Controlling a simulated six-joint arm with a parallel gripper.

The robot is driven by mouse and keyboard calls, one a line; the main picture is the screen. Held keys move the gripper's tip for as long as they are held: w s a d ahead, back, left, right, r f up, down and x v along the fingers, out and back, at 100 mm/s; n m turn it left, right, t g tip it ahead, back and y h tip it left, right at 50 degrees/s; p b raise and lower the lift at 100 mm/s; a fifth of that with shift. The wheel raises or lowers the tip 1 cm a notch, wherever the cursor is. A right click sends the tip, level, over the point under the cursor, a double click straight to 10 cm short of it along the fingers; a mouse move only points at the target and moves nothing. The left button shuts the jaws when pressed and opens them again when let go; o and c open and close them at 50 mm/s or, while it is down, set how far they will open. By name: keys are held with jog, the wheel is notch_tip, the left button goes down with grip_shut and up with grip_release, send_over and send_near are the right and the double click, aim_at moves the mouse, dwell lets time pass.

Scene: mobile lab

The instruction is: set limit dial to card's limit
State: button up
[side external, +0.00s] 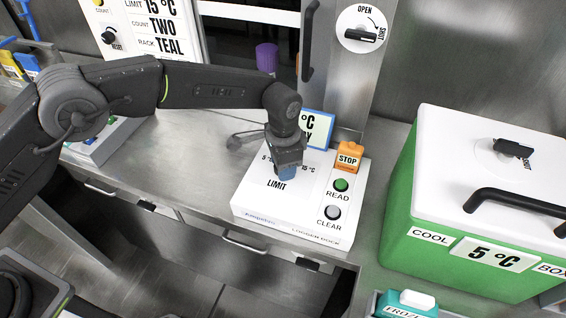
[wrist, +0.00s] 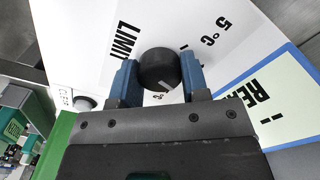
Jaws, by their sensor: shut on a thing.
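The limit dial is a dark round knob (wrist: 158,70) on the white logger dock (side external: 290,226), above the word LIMIT. My gripper (side external: 286,170) is shut on the dial, with one blue finger on each side in the wrist view (wrist: 158,80). A white pointer mark shows on the dial near its lower edge in that view; its exact setting is hard to read. A 5 °C label is printed beside the dial. A blue-edged card (side external: 318,124) stands behind the dock, partly hidden by my gripper; "°C" shows on it.
The dock has an orange STOP block (side external: 349,157), a green READ button (side external: 341,185) and a grey CLEAR button (side external: 333,212). A green box with a white lid (side external: 480,170), labelled 5 °C, stands right. A white board (side external: 150,22) at the back reads 15 °C, TWO, TEAL.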

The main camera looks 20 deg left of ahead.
jog(key=m, duration=0.4)
jog(key=shift+m, duration=0.3)
jog(key=shift+d+m, duration=0.1)
jog(key=shift+m, duration=1.8)
jog(key=o, duration=0.9)
notch_tip(320, 180, up, 14)
jog(key=shift+f, duration=0.1)
